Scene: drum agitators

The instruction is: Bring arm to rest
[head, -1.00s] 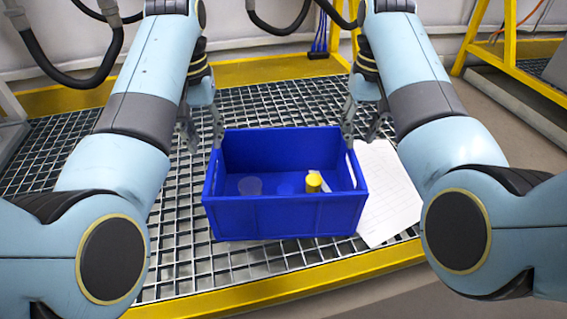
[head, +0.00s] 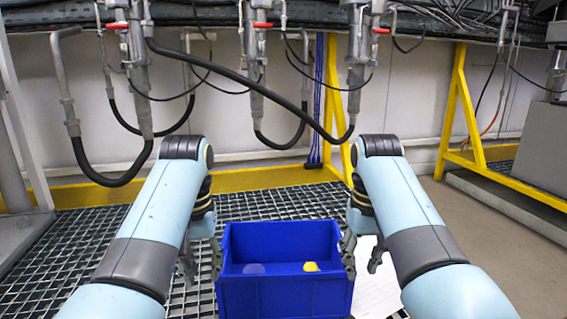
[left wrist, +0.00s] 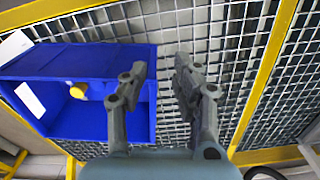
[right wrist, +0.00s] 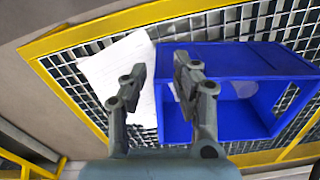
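A blue crate (head: 285,295) stands on the metal grating between my two arms. Inside it are a yellow-topped item (head: 311,266) and a pale translucent round item (head: 254,268). The yellow one also shows in the left wrist view (left wrist: 78,90). My left gripper (head: 202,260) is open and empty beside the crate's left wall; its fingers (left wrist: 160,72) appear on either side of the rim in its wrist view. My right gripper (head: 362,257) is open and empty at the right wall, its fingers (right wrist: 160,72) likewise about the rim. I cannot tell whether they touch it.
White paper (right wrist: 118,75) lies on the grating beside the crate, at its right in the head view. A yellow frame (head: 270,179) edges the grating. Pipes and black hoses (head: 255,90) hang along the back wall. A yellow stand (head: 458,115) is at the right.

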